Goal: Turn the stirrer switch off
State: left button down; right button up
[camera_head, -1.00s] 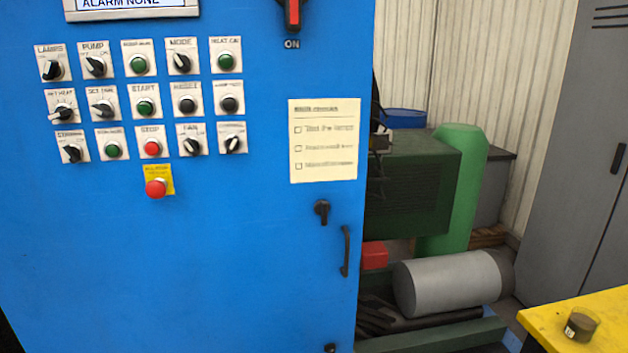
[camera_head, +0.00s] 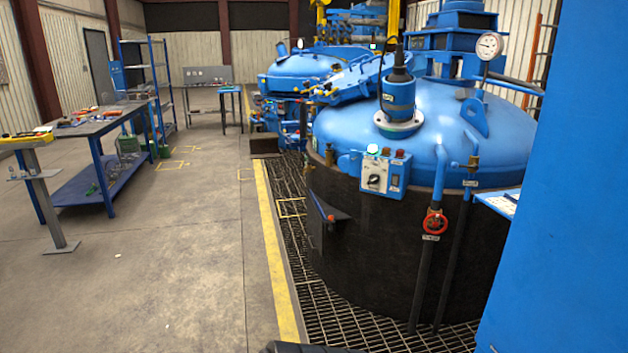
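A small grey-blue control box (camera_head: 383,172) is mounted on the side of the nearest blue furnace. It carries a black rotary knob (camera_head: 374,180) on a white plate, with small lamps or buttons along its top. Its lettering is too small to read, so I cannot tell whether this is the stirrer switch. The blue cabinet (camera_head: 568,190) fills the right edge, and its panel of switches is out of sight. Neither gripper can be made out. A dark shape at the bottom edge is too cut off to identify.
The nearest furnace (camera_head: 450,125) stands over a floor grating (camera_head: 300,285), with a red valve wheel (camera_head: 435,222) on its pipe. A yellow line (camera_head: 272,250) edges the grating. Open concrete floor (camera_head: 180,270) lies left, with a workbench (camera_head: 105,120) beyond.

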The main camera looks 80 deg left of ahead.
aim_at(374, 179)
jog(key=u, duration=2.2)
jog(key=i+j+u, duration=0.2)
jog(key=k+l, duration=0.1)
